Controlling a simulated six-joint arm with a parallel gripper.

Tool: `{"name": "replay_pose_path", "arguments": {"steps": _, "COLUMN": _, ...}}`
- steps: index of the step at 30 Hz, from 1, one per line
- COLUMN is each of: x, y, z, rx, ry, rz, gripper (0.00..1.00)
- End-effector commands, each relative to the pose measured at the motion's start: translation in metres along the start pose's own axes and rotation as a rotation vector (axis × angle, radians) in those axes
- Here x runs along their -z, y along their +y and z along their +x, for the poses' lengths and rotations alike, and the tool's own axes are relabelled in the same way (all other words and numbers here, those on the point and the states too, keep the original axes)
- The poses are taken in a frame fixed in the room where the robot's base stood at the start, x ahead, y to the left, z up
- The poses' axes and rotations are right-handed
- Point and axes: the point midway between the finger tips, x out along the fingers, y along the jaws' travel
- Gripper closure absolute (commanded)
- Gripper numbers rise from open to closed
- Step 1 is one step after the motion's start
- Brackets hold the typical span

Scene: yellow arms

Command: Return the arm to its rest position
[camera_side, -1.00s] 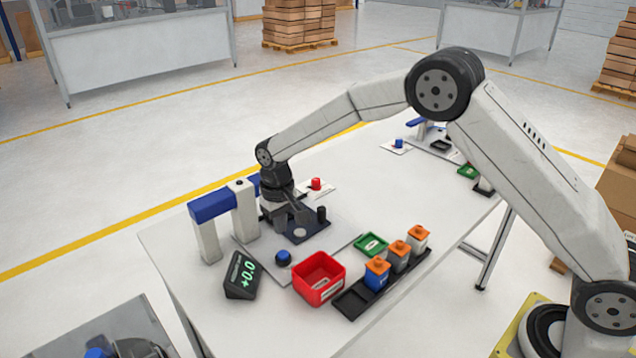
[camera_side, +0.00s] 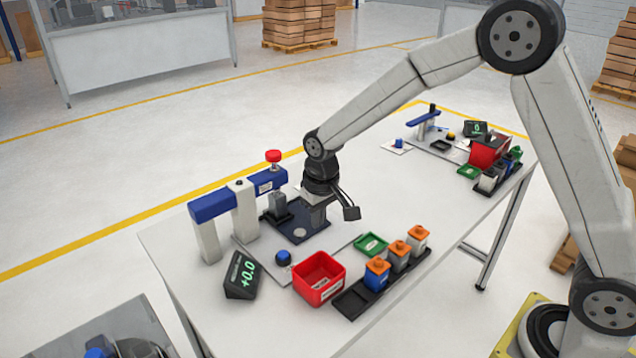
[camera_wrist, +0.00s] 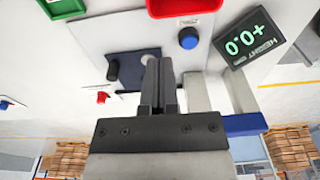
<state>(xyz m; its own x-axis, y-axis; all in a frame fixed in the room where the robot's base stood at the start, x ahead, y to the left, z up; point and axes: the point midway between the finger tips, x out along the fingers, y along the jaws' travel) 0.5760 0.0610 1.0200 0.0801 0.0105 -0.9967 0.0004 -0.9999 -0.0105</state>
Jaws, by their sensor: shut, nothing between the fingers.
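My gripper (camera_side: 317,222) is shut and empty, fingers pointing down over the dark pad (camera_side: 292,233) at the work station. In the wrist view the two fingertips of my gripper (camera_wrist: 158,62) are together with nothing between them. The wrist is bent and the arm reaches in from the right, raised over the table (camera_side: 400,190). Part of the dark pad and the things behind my gripper are hidden in the side view.
A blue-topped press (camera_side: 225,205) with a red knob (camera_side: 273,156) stands left of my gripper. A height display (camera_side: 241,275), blue button (camera_side: 283,257), red bin (camera_side: 319,280), green tray (camera_side: 371,244) and black rack (camera_side: 350,304) with orange-topped parts lie in front. A second station stands at the back right.

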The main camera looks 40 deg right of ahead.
Motion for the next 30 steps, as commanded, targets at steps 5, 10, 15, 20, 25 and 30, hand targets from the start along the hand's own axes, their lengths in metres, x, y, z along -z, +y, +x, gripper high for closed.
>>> {"name": "replay_pose_path", "arguments": {"steps": 5, "x": -0.037, "y": 0.018, "z": -0.014, "rx": 0.001, "ry": 0.035, "rz": 0.002, "gripper": 1.0}}
{"name": "replay_pose_path", "arguments": {"steps": 10, "x": -0.074, "y": 0.033, "z": -0.022, "rx": 0.0, "ry": 0.069, "rz": 0.001, "gripper": 1.0}}
{"name": "replay_pose_path", "arguments": {"steps": 15, "x": -0.115, "y": 0.046, "z": -0.028, "rx": -0.003, "ry": 0.101, "rz": 0.001, "gripper": 1.0}}
{"name": "replay_pose_path", "arguments": {"steps": 20, "x": -0.15, "y": 0.055, "z": -0.03, "rx": -0.006, "ry": 0.128, "rz": 0.0, "gripper": 1.0}}
{"name": "replay_pose_path", "arguments": {"steps": 25, "x": -0.175, "y": 0.059, "z": -0.029, "rx": -0.009, "ry": 0.147, "rz": 0.0, "gripper": 1.0}}
{"name": "replay_pose_path", "arguments": {"steps": 30, "x": -0.183, "y": 0.061, "z": -0.029, "rx": -0.011, "ry": 0.152, "rz": -0.001, "gripper": 1.0}}
